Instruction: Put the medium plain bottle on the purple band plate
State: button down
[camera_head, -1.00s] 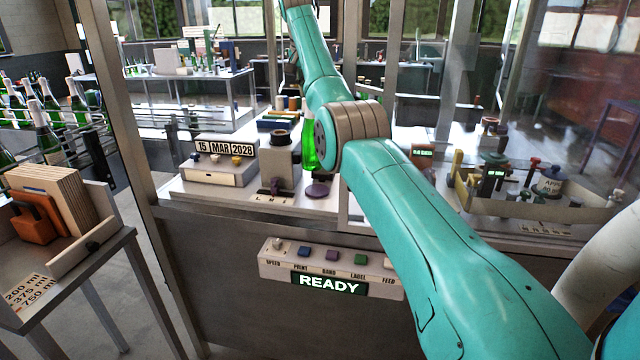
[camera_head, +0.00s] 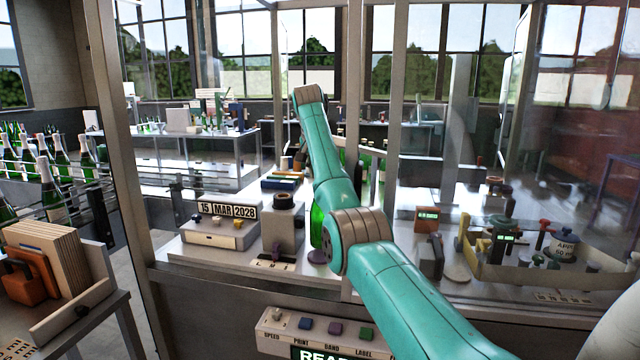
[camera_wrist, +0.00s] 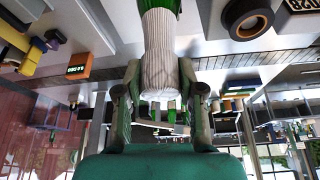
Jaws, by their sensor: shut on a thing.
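The green bottle (camera_head: 317,226) shows in the head view just behind or above the purple round plate (camera_head: 318,257), its upper part hidden by my arm. I cannot tell whether its base touches the plate. In the wrist view, which is upside down, the bottle's white ribbed neck sleeve (camera_wrist: 158,50) sits between the fingers of my gripper (camera_wrist: 159,84). My gripper is shut on it, and some green glass shows at the top edge. My gripper is hidden behind my arm in the head view.
Left of the plate stand a grey block with a dark round top (camera_head: 284,222) and a date stamp box (camera_head: 219,232) reading 15 MAR 2028. A tool tray (camera_head: 520,270) lies to the right. Frame posts and a button panel (camera_head: 330,330) are in front.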

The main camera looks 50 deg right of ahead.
jog(key=shift+f, duration=1.8)
jog(key=c, duration=0.7)
grip_release()
jog(key=shift+f, duration=0.1)
